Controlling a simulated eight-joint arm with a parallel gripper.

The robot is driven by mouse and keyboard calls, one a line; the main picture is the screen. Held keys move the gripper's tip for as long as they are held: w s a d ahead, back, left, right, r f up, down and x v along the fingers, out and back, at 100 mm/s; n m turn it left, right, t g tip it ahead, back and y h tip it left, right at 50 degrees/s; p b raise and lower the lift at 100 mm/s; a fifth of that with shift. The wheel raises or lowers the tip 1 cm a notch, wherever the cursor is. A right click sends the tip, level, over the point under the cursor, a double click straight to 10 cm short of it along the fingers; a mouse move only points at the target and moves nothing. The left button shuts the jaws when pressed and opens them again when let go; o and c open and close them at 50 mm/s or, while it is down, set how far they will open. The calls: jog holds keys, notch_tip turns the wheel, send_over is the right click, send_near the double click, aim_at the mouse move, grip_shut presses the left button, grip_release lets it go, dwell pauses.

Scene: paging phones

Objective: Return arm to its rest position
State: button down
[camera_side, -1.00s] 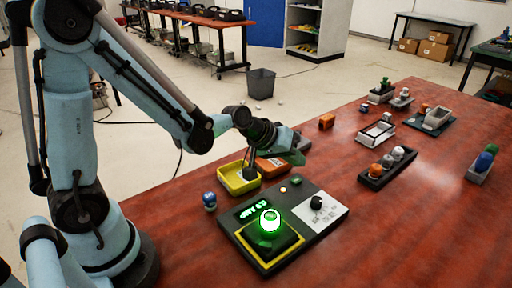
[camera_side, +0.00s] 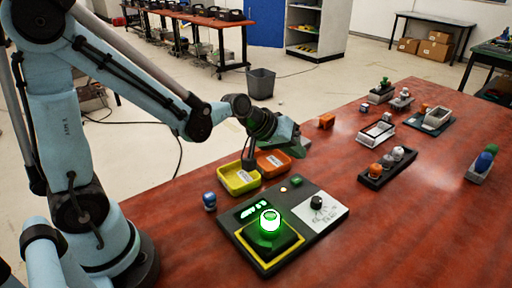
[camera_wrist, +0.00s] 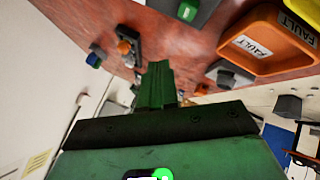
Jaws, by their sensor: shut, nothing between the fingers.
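My gripper (camera_side: 297,146) is raised over the far left part of the table, behind the lit panel and close above the orange bin in the side view. Its green fingers also show in the wrist view (camera_wrist: 156,85), where they are together with nothing between them. The fingertips are partly hidden in the side view. My arm is bent, with the forearm sloping down from the upper left to the wrist.
The yellow bin (camera_side: 232,182) and orange bin (camera_side: 272,167) lie below my wrist. A black panel (camera_side: 240,218) holds a glowing green-lit phone (camera_side: 269,221) on a dock. A small blue-topped figure (camera_side: 209,201) stands left of it. A black rack (camera_side: 376,179) holds several balls.

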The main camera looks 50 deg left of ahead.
jog(key=s+a+r+m+g+y, duration=0.1)
jog(key=s+r+m, duration=0.1)
jog(key=s, duration=0.5)
jog(key=s+a+r+m+y, duration=0.1)
jog(key=s+a+r+m, duration=0.1)
jog(key=s, duration=0.5)
jog(key=shift+s+m+g+y, duration=0.3)
jog(key=shift+m+g+y, duration=0.1)
jog(key=shift+m, duration=0.2)
jog(key=shift+r, duration=0.1)
jog(key=c, duration=1.7)
grip_release()
jog(key=o, duration=0.3)
jog(key=shift+w+d+r, duration=0.15)
jog(key=shift+r, duration=0.2)
jog(key=o, duration=1.4)
jog(key=d+r+g, duration=0.1)
jog(key=r+g, duration=0.2)
jog(key=r, duration=0.2)
jog(key=w+d+r+g, duration=0.1)
jog(key=d+r+g, duration=0.1)
jog(key=r, duration=0.3)
jog(key=shift+d+g, duration=0.25)
jog(key=shift+g, duration=0.45)
notch_tip(320, 180, down, 9)
jog(key=shift+d+g, duration=0.15)
jog(key=shift+g, duration=0.15)
